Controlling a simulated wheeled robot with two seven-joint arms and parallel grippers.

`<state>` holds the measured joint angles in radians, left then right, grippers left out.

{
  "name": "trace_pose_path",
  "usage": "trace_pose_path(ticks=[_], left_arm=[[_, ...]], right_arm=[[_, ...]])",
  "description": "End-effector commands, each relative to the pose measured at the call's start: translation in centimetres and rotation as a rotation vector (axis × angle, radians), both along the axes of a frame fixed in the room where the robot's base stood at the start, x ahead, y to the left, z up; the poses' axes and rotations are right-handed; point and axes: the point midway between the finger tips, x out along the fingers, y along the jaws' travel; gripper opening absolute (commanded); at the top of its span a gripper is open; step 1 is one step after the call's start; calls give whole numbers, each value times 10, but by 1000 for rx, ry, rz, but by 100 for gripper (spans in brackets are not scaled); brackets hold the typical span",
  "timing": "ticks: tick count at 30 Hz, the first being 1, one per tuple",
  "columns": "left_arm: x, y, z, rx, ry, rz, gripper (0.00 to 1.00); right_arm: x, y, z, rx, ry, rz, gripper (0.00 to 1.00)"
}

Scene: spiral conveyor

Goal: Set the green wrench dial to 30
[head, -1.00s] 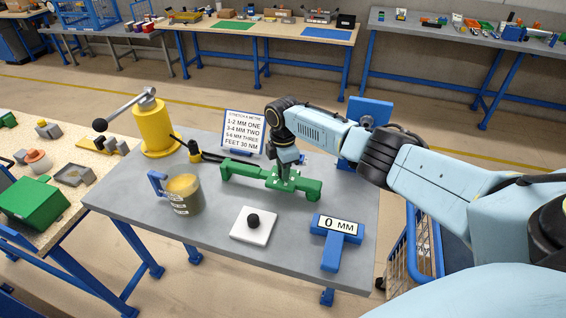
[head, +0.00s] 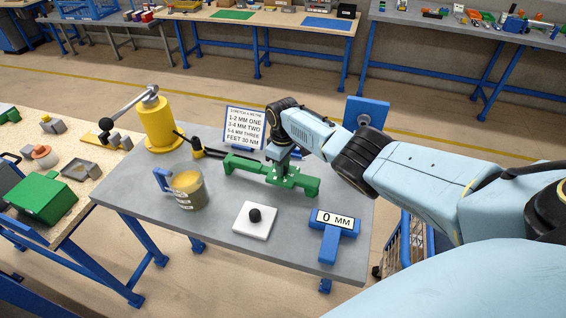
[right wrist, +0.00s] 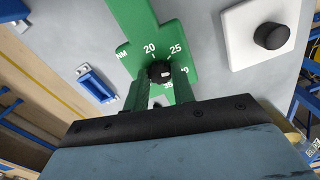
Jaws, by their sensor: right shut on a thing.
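The green wrench (head: 240,163) lies on the grey table, with a green plate around its dial. My right gripper (head: 281,172) points down onto the dial. In the right wrist view, the dial is a black knob (right wrist: 159,71) with a small white mark, on the green plate (right wrist: 130,57). My right gripper (right wrist: 160,84) is shut on the knob, a finger at each side. I cannot tell exactly which number the mark points at. My left gripper is not in view.
A sign (head: 244,127) reading "FEET 30 NM" stands behind the wrench. A mug (head: 188,190), a white plate with a black knob (head: 252,228), a blue "0 MM" gauge (head: 331,243) and a yellow press (head: 157,128) share the table.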

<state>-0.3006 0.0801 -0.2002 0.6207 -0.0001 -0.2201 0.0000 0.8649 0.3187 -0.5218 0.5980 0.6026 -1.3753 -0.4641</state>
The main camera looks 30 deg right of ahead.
Motion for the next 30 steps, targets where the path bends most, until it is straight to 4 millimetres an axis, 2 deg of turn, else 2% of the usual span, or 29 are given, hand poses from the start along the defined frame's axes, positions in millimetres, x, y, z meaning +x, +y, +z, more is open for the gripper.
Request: trace_pose_path(ticks=[12,30], left_arm=[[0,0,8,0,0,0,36],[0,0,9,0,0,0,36]], right_arm=[[1,0,1,0,-1,-238,2],[1,0,1,0,-2,-289,2]])
